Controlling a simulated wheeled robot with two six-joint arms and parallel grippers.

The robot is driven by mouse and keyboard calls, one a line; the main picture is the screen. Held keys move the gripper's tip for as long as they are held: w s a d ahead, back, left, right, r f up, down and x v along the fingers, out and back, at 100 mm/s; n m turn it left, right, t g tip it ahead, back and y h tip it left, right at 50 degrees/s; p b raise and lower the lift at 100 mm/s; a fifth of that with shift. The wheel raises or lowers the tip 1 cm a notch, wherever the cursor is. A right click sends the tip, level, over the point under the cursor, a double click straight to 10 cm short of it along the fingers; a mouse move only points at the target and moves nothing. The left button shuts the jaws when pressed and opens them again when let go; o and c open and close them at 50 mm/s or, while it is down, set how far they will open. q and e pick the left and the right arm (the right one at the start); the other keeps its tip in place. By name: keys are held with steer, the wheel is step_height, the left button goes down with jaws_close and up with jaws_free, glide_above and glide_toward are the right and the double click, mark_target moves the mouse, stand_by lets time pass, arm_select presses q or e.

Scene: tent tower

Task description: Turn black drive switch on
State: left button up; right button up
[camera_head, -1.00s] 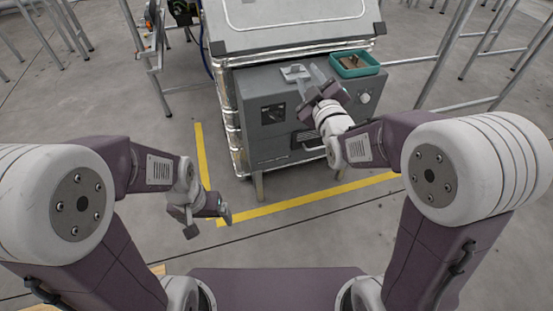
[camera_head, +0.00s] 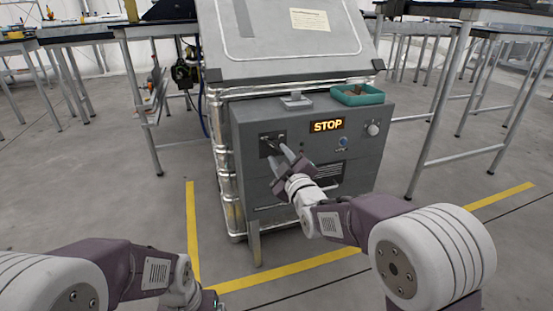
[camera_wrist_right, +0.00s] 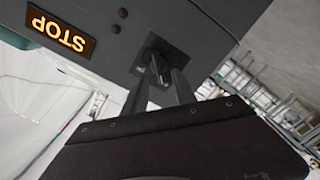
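The black drive switch (camera_wrist_right: 158,66) sits on a dark square plate (camera_head: 272,144) at the left of the grey machine's front panel. In the right wrist view the switch lies between the fingertips of my right gripper (camera_wrist_right: 162,80). The fingers are apart, one on each side of the switch; I cannot tell whether they touch it. In the head view my right gripper (camera_head: 279,153) reaches up to the plate and partly covers it. My left arm is low at the bottom left, its gripper mostly cut off by the frame's lower edge.
A lit STOP display (camera_head: 327,126) is right of the switch, with a blue button (camera_head: 343,142) and a round knob (camera_head: 373,129) beyond. A teal tray (camera_head: 358,97) stands on the ledge above. Metal-legged tables stand on both sides. Yellow floor lines (camera_head: 192,225) edge the machine.

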mark_target(275, 148)
steer(key=b+x, duration=0.1)
steer(key=x, duration=0.2)
steer(key=shift+w, duration=0.1)
jaws_close()
